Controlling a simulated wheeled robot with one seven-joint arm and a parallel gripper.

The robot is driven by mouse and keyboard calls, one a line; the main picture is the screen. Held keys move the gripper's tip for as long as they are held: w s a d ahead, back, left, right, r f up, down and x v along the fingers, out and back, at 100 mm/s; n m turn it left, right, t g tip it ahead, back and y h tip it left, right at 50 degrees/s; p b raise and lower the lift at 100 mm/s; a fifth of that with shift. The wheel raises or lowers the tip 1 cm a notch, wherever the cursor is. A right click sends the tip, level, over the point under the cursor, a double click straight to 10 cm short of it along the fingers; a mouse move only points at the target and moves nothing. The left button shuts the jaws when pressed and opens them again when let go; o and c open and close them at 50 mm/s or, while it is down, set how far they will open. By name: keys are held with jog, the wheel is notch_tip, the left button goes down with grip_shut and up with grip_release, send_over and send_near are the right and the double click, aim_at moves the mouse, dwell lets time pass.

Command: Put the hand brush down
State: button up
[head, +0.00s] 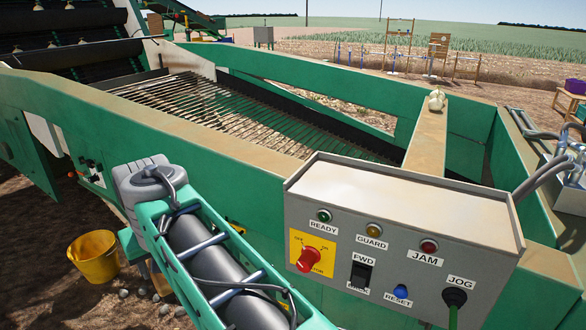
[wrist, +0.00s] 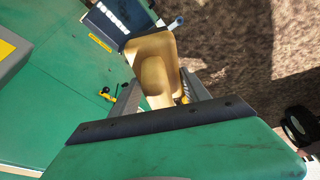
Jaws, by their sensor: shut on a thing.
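The hand brush (wrist: 152,62) shows in the wrist view as a tan wooden body, tilted, with its narrow end between my fingers. My gripper (wrist: 160,88) is shut on it; one grey finger shows on each side. The bristles cannot be made out. The brush appears over or beside a dark blue piece with a row of white dots (wrist: 112,17); whether they touch cannot be told.
A grey control box (head: 400,235) stands at front right on the green machine frame (head: 240,165). A yellow bucket (head: 95,258) stands on the ground at left. An onion (head: 436,100) rests on the beam (head: 427,140). Bare soil (wrist: 235,50) shows in the wrist view.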

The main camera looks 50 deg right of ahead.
jog(key=s+d+r+m+g+h+p, duration=0.1)
jog(key=s+d+r+m+p, duration=0.4)
jog(key=d+r, duration=0.35)
jog(key=s+d+r+m+h+p, duration=0.1)
jog(key=s+d+r+m+p, duration=0.1)
jog(key=s+d+r+p, duration=0.45)
jog(key=s+d+r+m+g+h+p, duration=0.1)
jog(key=s+d+r+m+g+p, duration=0.35)
jog(key=s+r, duration=0.9)
jog(key=shift+m+t, duration=0.85)
jog(key=w+d+f+b, duration=0.1)
jog(key=d+f, duration=0.2)
jog(key=d, duration=0.2)
jog(key=d+f+b, duration=0.1)
jog(key=d+f, duration=0.2)
jog(key=d, duration=0.2)
jog(key=w+d+f+b, duration=0.1)
jog(key=d+f, duration=0.3)
jog(key=d, duration=0.1)
jog(key=shift+w+b, duration=0.3)
jog(key=shift+b, duration=0.1)
notch_tip(320, 180, down, 3)
jog(key=shift+w+d+r, duration=0.1)
jog(key=shift+d, duration=0.05)
jog(key=shift+f, duration=0.45)
jog(key=o, duration=1.3)
